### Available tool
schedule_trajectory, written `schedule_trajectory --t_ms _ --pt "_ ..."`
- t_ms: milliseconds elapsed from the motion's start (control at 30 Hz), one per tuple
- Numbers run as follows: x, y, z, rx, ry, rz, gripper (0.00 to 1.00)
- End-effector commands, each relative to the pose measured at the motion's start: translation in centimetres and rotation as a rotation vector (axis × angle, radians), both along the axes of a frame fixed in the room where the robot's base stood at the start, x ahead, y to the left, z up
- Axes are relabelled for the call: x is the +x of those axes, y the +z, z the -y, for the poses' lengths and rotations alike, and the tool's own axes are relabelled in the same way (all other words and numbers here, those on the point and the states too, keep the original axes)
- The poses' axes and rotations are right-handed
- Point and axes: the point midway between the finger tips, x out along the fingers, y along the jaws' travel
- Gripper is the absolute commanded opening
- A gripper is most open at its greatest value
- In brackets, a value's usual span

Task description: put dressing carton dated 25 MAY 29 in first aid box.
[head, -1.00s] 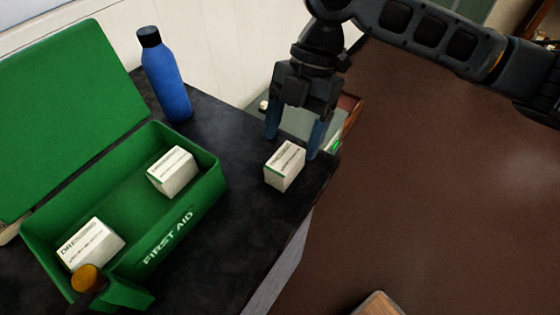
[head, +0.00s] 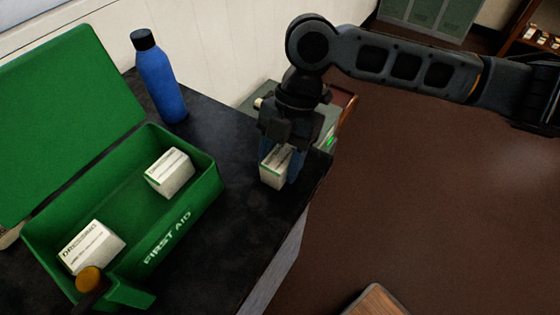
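A white dressing carton with a green stripe (head: 274,170) stands on the dark counter near its right edge. Its date is too small to read. My gripper (head: 281,165) is down around this carton, with a blue finger on each side. I cannot tell whether the fingers touch it. The open green first aid box (head: 168,235) stands at the left, its lid (head: 65,110) tilted back. Two white cartons are in the box, one at the front left (head: 92,247) and one toward the right (head: 170,172).
A blue bottle with a black cap (head: 161,80) stands behind the box. A yellow-orange knob on a dark stem (head: 90,280) is at the box's front left. Dark counter (head: 235,215) lies clear between the box and the carton.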

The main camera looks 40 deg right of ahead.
Motion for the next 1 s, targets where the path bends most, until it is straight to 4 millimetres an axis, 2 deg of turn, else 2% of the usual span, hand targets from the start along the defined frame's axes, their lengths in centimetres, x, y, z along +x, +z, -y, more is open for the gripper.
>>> schedule_trajectory --t_ms 67,367,733,967,1000 --pt "0.0 0.0 0.0 0.0 0.0 0.0 0.44" --pt "0.0 0.0 0.0 0.0 0.0 0.0 0.15" --pt "0.1 0.8 0.0 0.001 0.001 0.002 0.14" --pt "0.1 3.9 0.0 0.0 0.002 0.006 0.14" --pt "-0.2 4.4 0.6 -0.001 -0.003 0.005 0.14"
